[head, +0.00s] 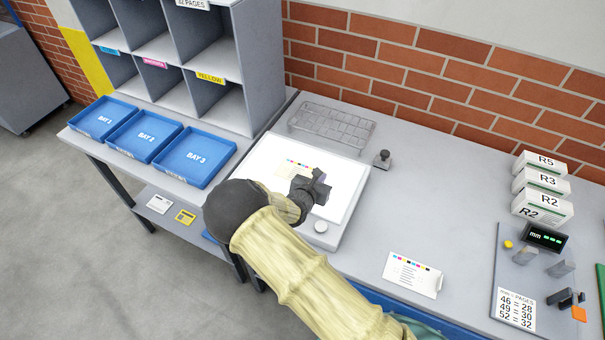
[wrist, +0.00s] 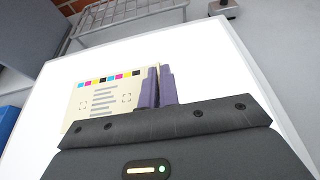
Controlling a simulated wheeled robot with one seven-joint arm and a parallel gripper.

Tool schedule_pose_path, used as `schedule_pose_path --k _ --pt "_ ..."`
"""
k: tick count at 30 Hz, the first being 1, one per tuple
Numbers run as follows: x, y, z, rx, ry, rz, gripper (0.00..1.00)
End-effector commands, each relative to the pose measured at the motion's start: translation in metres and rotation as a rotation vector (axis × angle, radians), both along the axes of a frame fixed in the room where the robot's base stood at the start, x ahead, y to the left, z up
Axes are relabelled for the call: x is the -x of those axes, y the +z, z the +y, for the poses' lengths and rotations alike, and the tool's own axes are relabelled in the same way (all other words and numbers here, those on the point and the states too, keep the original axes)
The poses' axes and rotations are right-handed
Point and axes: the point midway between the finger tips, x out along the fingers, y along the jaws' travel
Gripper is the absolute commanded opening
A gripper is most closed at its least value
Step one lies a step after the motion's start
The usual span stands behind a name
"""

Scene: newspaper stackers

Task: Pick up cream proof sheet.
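The cream proof sheet (wrist: 100,100), with a row of coloured squares and grey text lines, lies on the lit white panel (wrist: 215,75) in the wrist view. In the head view, the sheet (head: 283,172) shows partly on the light table (head: 345,185), with my arm and gripper covering its near side. My gripper (wrist: 160,85) is over the panel at the sheet's right edge. Its two fingers are close together, and the sheet's edge runs in between them. The fingers look shut on that edge. The sheet's lower part is hidden behind the gripper body.
Blue trays (head: 197,157) stand left, below grey pigeonholes (head: 205,60). A wire rack (head: 331,126) and a small dark-knobbed object (head: 382,159) are behind the light table. Another printed sheet (head: 411,274) lies right on the bench, near white boxes (head: 541,181) and a gauge (head: 545,237).

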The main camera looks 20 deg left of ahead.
Motion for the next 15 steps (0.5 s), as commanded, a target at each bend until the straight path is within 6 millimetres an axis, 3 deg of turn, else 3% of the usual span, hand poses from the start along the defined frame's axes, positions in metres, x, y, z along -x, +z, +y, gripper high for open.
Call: schedule_pose_path --k 8,15 --pt "0.0 0.003 0.0 -0.001 0.0 0.0 0.0" --pt "0.0 0.025 0.0 -0.004 -0.001 -0.001 0.0"
